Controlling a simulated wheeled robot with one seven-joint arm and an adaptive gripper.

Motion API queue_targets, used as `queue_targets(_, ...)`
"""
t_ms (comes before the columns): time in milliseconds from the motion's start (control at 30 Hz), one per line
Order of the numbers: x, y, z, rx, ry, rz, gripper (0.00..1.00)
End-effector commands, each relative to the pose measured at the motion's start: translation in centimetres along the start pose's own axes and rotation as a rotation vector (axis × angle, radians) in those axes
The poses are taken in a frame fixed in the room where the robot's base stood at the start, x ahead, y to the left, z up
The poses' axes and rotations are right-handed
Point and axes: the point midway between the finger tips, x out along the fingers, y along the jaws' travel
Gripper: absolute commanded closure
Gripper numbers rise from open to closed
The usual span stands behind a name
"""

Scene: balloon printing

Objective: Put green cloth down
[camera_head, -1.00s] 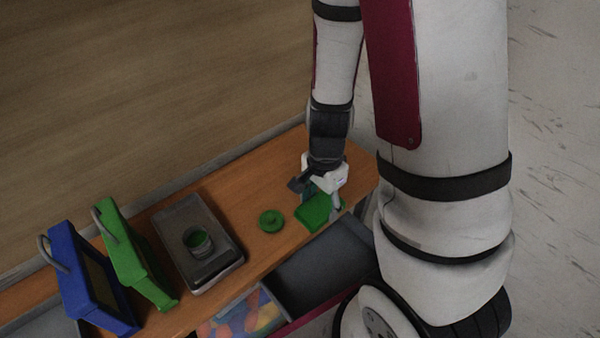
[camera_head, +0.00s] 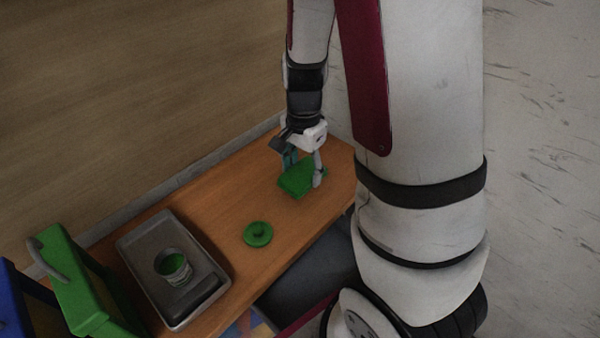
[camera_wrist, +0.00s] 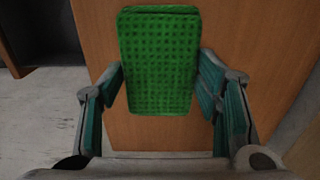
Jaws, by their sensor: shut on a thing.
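The green cloth (camera_head: 297,182) is a folded, roughly rectangular piece at the right end of the wooden table. My gripper (camera_head: 305,174) points down over it, with one finger on each side, shut on it. In the wrist view the cloth (camera_wrist: 158,60) shows a woven grid pattern and sits between the teal-padded fingers of my gripper (camera_wrist: 164,78). Whether its underside touches the tabletop or hangs just above it, I cannot tell.
A round green lid (camera_head: 257,234) lies left of the cloth on the table (camera_head: 215,205). A dark metal tray (camera_head: 140,243) holds an open can of green paint (camera_head: 173,267). Green (camera_head: 75,290) and blue (camera_head: 14,310) boxes stand at the left. Bare tabletop surrounds the cloth.

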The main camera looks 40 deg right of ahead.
Motion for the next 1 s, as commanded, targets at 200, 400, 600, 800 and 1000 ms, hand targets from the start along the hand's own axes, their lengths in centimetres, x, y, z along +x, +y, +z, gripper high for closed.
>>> queue_targets(200,0.3,-1.7,-1.3,0.0,0.0,0.001,0.66)
queue_targets(400,2.2,-1.6,-1.3,0.001,-0.003,0.004,0.66)
queue_targets(600,3.8,-1.7,-1.3,0.001,-0.001,0.0,0.66)
queue_targets(800,3.8,-1.7,-1.2,0.0,-0.001,0.0,0.66)
queue_targets(1000,4.0,-1.7,-1.2,0.0,-0.001,0.0,0.22)
